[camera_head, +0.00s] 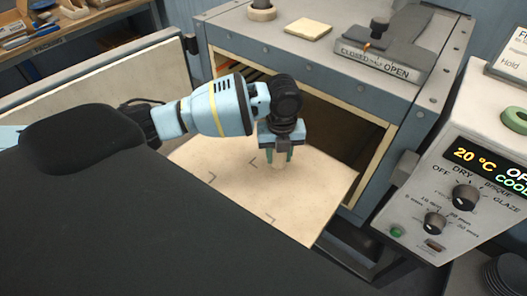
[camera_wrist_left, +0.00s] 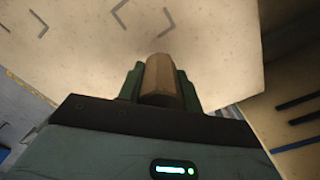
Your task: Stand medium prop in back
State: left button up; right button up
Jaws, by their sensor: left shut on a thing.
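My left gripper (camera_head: 279,160) points down over the pale shelf board (camera_head: 310,205) in front of the open dryer. Its green fingers are shut on a prop (camera_wrist_left: 160,78), a tan post. In the head view the prop (camera_head: 279,162) shows as a short pale piece between the fingers, low over the back part of the board. I cannot tell whether its foot touches the board. Dark corner marks are drawn on the board; one (camera_head: 254,162) lies just left of the gripper, and others lie nearer the front. My right gripper is not in view.
The dryer's blue-grey housing (camera_head: 393,110) rises behind and right of the board, with its dark opening at the back. The open door (camera_head: 110,90) stands at the left. A control panel (camera_head: 470,190) stands at the right. The front of the board is clear.

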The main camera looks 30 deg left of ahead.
pick_arm(q)
jog(key=shift+w+a+f, duration=0.1)
jog(key=shift+w+a, duration=0.1)
jog(key=shift+a, duration=0.6)
jog(key=shift+w+a+f, duration=0.1)
jog(key=shift+w+a, duration=0.05)
jog(key=shift+a, duration=0.7)
jog(key=shift+w+a, duration=0.2)
jog(key=shift+a, duration=0.6)
jog(key=shift+w+a+f, duration=0.1)
jog(key=shift+a+f, duration=0.05)
jog(key=shift+f, duration=0.75)
jog(key=shift+a+f, duration=0.15)
jog(key=shift+f, duration=0.7)
jog(key=shift+f, duration=0.15)
jog(key=o, duration=1.1)
notch_tip(320, 180, up, 12)
jog(key=shift+r+p, duration=0.15)
jog(key=shift+p, duration=0.25)
